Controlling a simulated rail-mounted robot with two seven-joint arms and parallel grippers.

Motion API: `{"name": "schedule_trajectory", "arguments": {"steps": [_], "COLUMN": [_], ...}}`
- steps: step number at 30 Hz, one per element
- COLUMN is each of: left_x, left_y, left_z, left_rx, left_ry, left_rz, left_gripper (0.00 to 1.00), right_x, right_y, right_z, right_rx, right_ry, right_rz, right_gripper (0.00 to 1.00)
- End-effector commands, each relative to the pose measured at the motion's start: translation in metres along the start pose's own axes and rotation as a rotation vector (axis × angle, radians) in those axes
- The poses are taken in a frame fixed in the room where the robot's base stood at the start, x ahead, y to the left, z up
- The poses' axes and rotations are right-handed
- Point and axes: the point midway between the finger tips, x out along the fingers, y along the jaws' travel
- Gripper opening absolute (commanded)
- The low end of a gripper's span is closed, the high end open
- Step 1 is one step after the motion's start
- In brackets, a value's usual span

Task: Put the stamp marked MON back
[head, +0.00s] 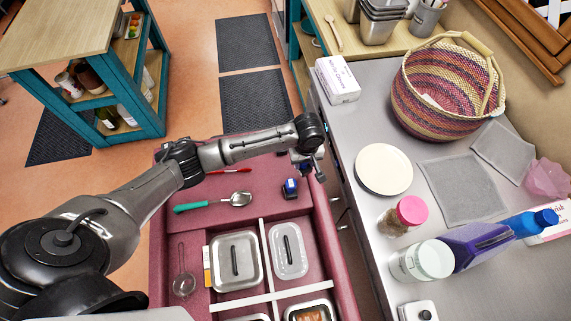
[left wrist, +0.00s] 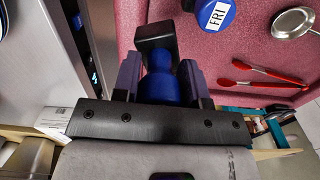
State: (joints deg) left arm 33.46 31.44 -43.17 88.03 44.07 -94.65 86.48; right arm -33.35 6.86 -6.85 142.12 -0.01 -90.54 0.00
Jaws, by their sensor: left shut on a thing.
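My left gripper (head: 308,164) is over the far right part of the open maroon drawer (head: 165,245). In the left wrist view, the gripper (left wrist: 160,92) is shut on a stamp with a blue handle (left wrist: 160,82) and a black block-shaped end (left wrist: 155,36). No marking shows on the held stamp, so I cannot tell whether it reads MON. A second blue stamp (head: 290,187) stands in the drawer near its right wall. In the left wrist view this stamp reads FRI (left wrist: 215,15). My right gripper is out of view.
The drawer also holds a green-handled spoon (head: 215,203), red tongs (left wrist: 262,75), a strainer (head: 184,283) and lidded containers (head: 238,262). The counter at the right bears a white plate (head: 384,169), jars, bottles and a woven basket (head: 440,90). Drawer floor between spoon and stamp is clear.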

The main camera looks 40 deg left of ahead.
Motion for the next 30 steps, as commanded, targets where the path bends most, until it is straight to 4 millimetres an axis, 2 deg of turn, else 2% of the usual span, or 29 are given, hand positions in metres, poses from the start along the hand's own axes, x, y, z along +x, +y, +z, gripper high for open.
{"name": "schedule_trajectory", "arguments": {"steps": [1,6,12,17,24,30], "left_x": [0.006,0.025,0.038,0.042,0.070,0.081], "left_y": [-0.010,-0.032,-0.047,-0.051,-0.051,-0.051], "left_z": [-0.008,-0.028,-0.043,-0.046,-0.046,-0.046], "left_rx": [-0.002,0.000,0.002,0.003,0.002,0.003], "left_ry": [0.001,0.000,0.000,-0.001,-0.001,0.001], "left_rz": [-0.004,-0.002,0.000,0.001,0.000,0.001], "left_gripper": [0.11,0.11,0.11,0.11,0.11,0.11], "right_x": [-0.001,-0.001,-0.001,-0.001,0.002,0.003], "right_y": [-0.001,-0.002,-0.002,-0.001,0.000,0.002], "right_z": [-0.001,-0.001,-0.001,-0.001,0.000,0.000], "right_rx": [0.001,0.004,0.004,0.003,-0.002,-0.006], "right_ry": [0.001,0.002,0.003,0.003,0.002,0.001], "right_rz": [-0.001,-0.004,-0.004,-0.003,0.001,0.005], "right_gripper": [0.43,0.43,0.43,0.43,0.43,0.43]}}
